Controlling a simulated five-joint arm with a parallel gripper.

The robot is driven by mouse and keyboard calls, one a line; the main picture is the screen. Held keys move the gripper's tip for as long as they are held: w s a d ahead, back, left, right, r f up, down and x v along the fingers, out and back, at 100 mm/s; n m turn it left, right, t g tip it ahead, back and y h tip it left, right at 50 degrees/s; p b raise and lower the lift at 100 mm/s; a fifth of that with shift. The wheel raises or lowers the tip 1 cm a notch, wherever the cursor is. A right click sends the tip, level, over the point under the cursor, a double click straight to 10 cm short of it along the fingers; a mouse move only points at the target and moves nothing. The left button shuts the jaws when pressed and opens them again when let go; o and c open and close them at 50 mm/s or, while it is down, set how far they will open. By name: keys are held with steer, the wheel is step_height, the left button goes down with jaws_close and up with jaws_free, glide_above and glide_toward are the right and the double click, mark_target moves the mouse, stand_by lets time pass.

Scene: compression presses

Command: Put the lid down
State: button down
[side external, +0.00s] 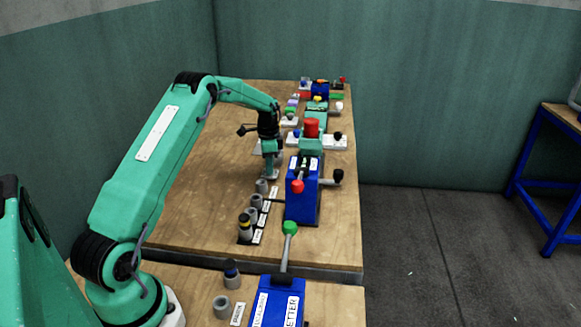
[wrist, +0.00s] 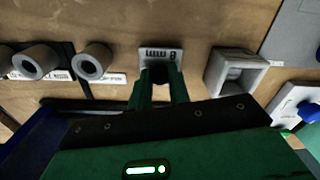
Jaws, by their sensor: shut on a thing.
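My gripper (side external: 270,172) points down low over the wooden table, left of the blue press. In the wrist view its green fingers (wrist: 159,92) are closed around a small dark piece. A grey plate marked "8 mm" (wrist: 161,54) is at the fingertips and seems to be the lid, with the dark piece as its knob. I cannot tell whether the plate touches the table. A grey square open-topped box (wrist: 212,72) stands to its right, apart from it, with a rounded grey thing inside.
Two grey hollow cylinders (wrist: 93,62) (wrist: 35,62) stand left of the gripper beside white labels. The blue press (side external: 303,200) with a red-knobbed lever stands close on the right in the side view. Bare wood (side external: 190,190) lies to the left.

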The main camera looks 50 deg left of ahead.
steer(key=shift+f, duration=0.15)
steer(key=c, duration=1.3)
jaws_free()
step_height(320, 180, up, 12)
steer(key=shift+r, duration=0.2)
